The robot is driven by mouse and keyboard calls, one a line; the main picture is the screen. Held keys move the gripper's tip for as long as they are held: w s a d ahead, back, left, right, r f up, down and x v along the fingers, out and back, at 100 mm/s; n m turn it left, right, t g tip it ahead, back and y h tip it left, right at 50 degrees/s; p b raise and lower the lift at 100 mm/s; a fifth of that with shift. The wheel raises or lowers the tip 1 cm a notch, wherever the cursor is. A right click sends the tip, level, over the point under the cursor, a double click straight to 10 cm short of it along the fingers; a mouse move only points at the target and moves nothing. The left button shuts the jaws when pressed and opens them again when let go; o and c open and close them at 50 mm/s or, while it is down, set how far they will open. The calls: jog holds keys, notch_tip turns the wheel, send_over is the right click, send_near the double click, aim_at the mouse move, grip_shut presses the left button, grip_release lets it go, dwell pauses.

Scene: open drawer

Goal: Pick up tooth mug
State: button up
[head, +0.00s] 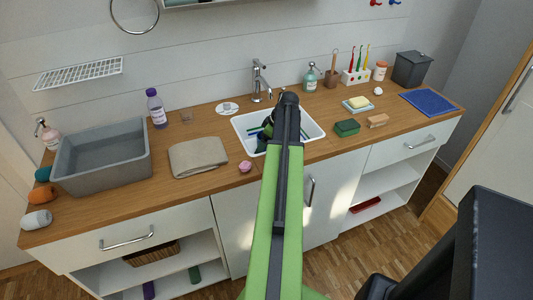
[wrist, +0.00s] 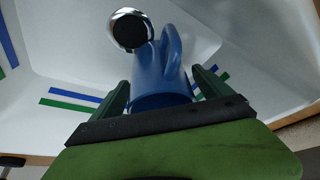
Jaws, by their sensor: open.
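In the wrist view a blue tooth mug (wrist: 160,78) with a loop handle stands in the white sink. My gripper (wrist: 163,90) is open, with one green finger on each side of the mug. I cannot tell whether either finger touches it. In the head view my gripper (head: 268,126) reaches down into the sink (head: 314,129), and my arm hides most of the mug there.
Blue and green strips (wrist: 68,98) show on the sink surface. To the right are a green sponge (head: 347,128), a soap bottle (head: 310,78) and a toothbrush holder (head: 354,77).

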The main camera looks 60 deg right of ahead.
jog(key=shift+w+f, duration=0.25)
jog(key=shift+f, duration=0.4)
jog(key=shift+r, duration=0.2)
jog(key=c, duration=1.7)
jog(key=shift+c, duration=0.2)
jog(key=shift+r, duration=0.15)
